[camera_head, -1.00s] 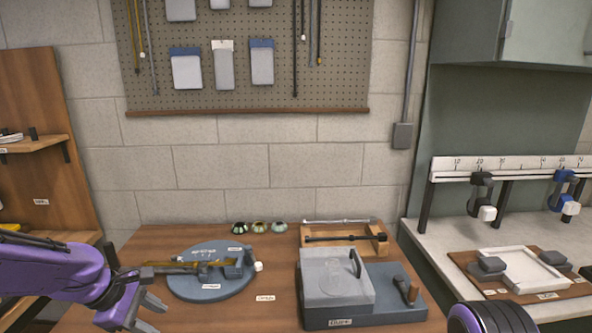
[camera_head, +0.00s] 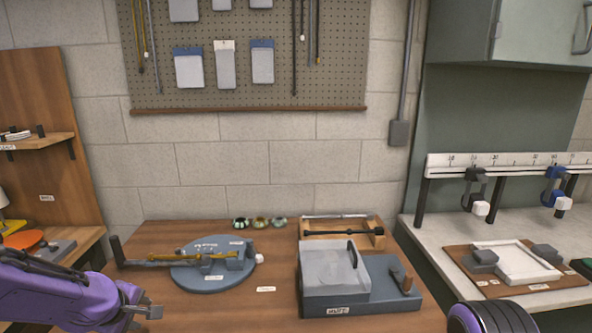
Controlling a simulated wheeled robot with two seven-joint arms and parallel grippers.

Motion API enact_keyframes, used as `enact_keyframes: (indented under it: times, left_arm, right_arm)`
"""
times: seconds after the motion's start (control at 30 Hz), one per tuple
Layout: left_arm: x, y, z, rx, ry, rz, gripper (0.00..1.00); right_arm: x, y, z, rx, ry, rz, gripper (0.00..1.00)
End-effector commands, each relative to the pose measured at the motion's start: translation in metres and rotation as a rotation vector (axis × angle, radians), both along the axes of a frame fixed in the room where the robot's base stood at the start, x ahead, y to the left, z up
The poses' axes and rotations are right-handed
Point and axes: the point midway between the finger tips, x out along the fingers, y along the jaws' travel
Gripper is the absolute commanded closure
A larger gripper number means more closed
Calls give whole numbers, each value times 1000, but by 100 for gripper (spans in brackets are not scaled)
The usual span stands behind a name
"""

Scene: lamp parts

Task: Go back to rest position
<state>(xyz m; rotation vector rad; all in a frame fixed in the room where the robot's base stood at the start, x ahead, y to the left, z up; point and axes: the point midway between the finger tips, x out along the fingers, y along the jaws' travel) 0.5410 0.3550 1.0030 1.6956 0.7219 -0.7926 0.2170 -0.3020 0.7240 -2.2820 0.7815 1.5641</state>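My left gripper (camera_head: 148,312) is at the lower left, over the front left of the wooden table (camera_head: 240,313). Its fingers show small and partly edge-on, so whether they are open or shut cannot be told; no held object shows. My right arm shows only as a purple and black part at the lower right edge, and its gripper is out of view. A round blue-grey base (camera_head: 212,284) lies on the table with a brass-coloured rod (camera_head: 190,256) across it. A dark upright post (camera_head: 117,250) stands at the rod's left end.
Several small round pieces (camera_head: 259,223) sit at the back. A side bench (camera_head: 510,232) is at right, a shelf unit (camera_head: 40,150) at left.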

Motion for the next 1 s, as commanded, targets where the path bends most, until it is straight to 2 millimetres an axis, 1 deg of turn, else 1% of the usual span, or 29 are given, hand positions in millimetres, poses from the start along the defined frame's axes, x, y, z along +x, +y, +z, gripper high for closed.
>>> enact_keyframes:
  times: [0.03, 0.07, 0.17, 0.2, 0.27, 0.3, 0.37, 0.4, 0.47, 0.5, 0.6, 0.7, 0.8, 1.0]
  left_arm:
    - [-6, 2, -21, 77, 0, -17, 57]
    - [-9, 4, -32, 130, -3, -30, 57]
    - [-35, 7, -88, 346, 11, -110, 57]
    - [-54, 4, -117, 434, 30, -162, 57]
    - [-89, -4, -160, 547, 66, -251, 57]
    - [-115, -10, -185, 594, 94, -310, 57]
    - [-155, -22, -218, 630, 143, -390, 57]
    - [-183, -29, -238, 632, 181, -436, 57]
    - [-222, -40, -262, 610, 247, -492, 57]
    - [-246, -46, -276, 589, 293, -528, 57]
    - [-294, -54, -300, 548, 399, -585, 57]
    - [-319, -55, -312, 531, 456, -607, 57]
    - [-327, -54, -315, 526, 473, -610, 57]
    - [-326, -54, -315, 526, 471, -608, 57]
  right_arm:
    - [0, 0, -3, 0, 0, 0, 57]
    - [0, 0, -4, 0, 0, 0, 57]
    - [0, 0, -10, 0, 0, 0, 57]
    - [0, 0, -14, 0, 0, 0, 57]
    - [0, 0, -19, 0, 0, 0, 57]
    - [0, 0, -21, 0, 0, 0, 57]
    - [0, 0, -25, 0, 0, 0, 57]
    - [0, 0, -28, 0, 0, 0, 57]
    - [0, 0, -30, 0, 0, 0, 57]
    - [0, 0, -32, 0, 0, 0, 57]
    - [0, 0, -35, 0, 0, 0, 57]
    - [0, 0, -36, 0, 0, 0, 57]
    - [0, 0, -36, 0, 0, 0, 57]
    - [0, 0, -36, 0, 0, 0, 57]
